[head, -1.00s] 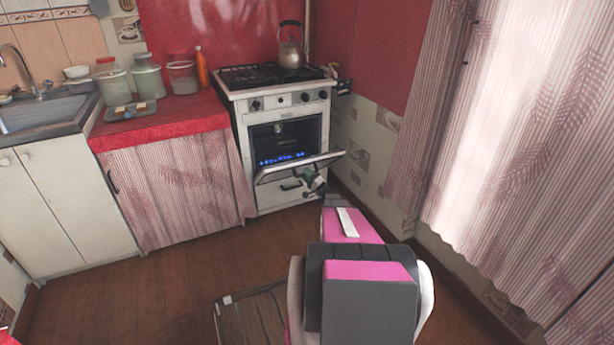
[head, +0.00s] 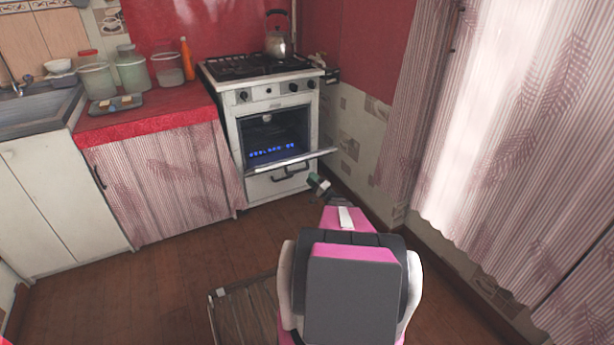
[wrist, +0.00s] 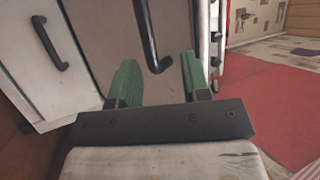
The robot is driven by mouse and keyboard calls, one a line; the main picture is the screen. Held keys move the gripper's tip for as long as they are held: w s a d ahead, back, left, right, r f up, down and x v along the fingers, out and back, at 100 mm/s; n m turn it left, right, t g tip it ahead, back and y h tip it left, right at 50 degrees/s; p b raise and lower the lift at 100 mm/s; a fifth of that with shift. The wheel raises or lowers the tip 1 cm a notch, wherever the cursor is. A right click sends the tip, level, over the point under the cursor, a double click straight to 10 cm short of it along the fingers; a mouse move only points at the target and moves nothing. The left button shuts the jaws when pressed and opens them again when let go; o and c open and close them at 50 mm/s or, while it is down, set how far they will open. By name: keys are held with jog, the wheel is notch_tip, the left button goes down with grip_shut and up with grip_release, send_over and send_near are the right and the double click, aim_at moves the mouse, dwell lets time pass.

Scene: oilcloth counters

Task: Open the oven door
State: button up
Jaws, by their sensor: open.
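The white oven (head: 268,125) stands against the red wall. Its door (head: 290,161) hangs partly open, tilted outward at the top, and the lit inside shows above it. My gripper (head: 316,182) is open and empty, low at the right front of the oven, apart from the handle in the head view. In the wrist view my green fingers (wrist: 159,80) are spread below a black handle (wrist: 146,35), whose lower end lies between them in the picture. Whether they touch cannot be told.
A second black handle (wrist: 48,43) is on the pale panel at left in the wrist view. A kettle (head: 278,38) stands on the stove. The red counter (head: 150,118) with jars adjoins at left, a curtain (head: 530,140) at right. Wooden floor is clear in front.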

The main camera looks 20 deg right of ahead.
jog(key=shift+s, duration=0.15)
jog(key=shift+d, duration=0.1)
jog(key=c, duration=0.7)
jog(key=shift+s+d+m+h, duration=0.15)
jog(key=shift+s+m+h, duration=0.1)
jog(key=shift+m+h, duration=0.2)
grip_shut()
jog(key=s+d+m+h, duration=0.3)
jog(key=s+m+h, duration=0.15)
jog(key=m, duration=0.75)
jog(key=s+d+m+h, duration=0.4)
jog(key=s+m, duration=0.1)
jog(key=m, duration=0.7)
jog(key=w+r, duration=0.6)
jog(key=w, duration=0.6)
jog(key=shift+a, duration=0.45)
